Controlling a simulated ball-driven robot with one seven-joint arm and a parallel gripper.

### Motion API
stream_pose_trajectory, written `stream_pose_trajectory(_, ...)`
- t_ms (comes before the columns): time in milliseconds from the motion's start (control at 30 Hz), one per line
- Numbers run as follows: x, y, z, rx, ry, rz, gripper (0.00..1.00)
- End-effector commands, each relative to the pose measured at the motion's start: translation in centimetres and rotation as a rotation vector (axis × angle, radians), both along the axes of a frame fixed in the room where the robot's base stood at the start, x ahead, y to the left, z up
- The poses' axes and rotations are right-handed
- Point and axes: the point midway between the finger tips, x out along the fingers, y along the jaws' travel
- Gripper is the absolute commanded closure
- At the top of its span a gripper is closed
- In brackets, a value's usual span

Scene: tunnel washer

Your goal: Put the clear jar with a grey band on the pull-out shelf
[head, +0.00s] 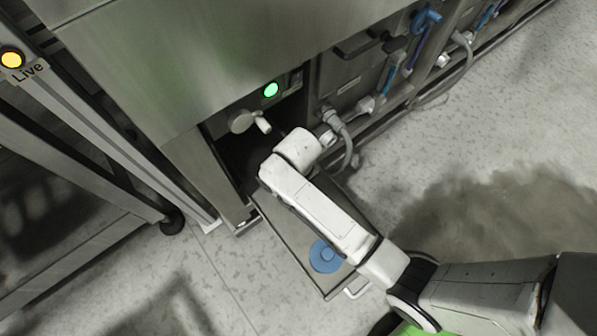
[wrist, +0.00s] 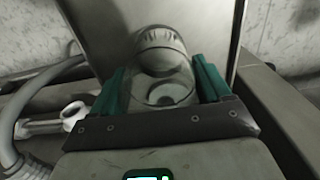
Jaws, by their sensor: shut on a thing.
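In the wrist view my gripper (wrist: 161,82) has its green fingers on either side of a clear, see-through jar (wrist: 166,92) and is shut on it. A pale grey round part shows at the jar's far end; I cannot tell whether it is the grey band or something behind. In the head view the jar and the gripper are hidden behind my white arm, at the dark recess of the steel machine. The pull-out shelf (head: 284,236) sticks out low from the machine, partly under my arm. A blue round disc (head: 325,257) lies near its outer end.
A grey-white tap-like fitting (head: 243,121) and a lit green lamp (head: 271,90) are at the recess. Hoses and valves (head: 372,104) run along the machine to the right. A steel frame (head: 75,165) stands at left. Floor at right is open, with a dark stain.

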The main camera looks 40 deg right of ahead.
Motion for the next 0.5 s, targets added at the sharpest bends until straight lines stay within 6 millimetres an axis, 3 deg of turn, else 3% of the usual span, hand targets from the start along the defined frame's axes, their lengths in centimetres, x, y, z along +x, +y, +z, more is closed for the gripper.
stream_pose_trajectory(67,0.07,0.03,-0.77,0.000,-0.003,0.000,0.58)
stream_pose_trajectory(400,0.04,0.02,-0.91,0.000,-0.002,0.000,0.58)
stream_pose_trajectory(433,0.02,0.02,-0.96,0.000,-0.001,0.000,0.22)
stream_pose_trajectory(500,0.02,0.03,-0.93,0.000,-0.002,0.000,0.15)
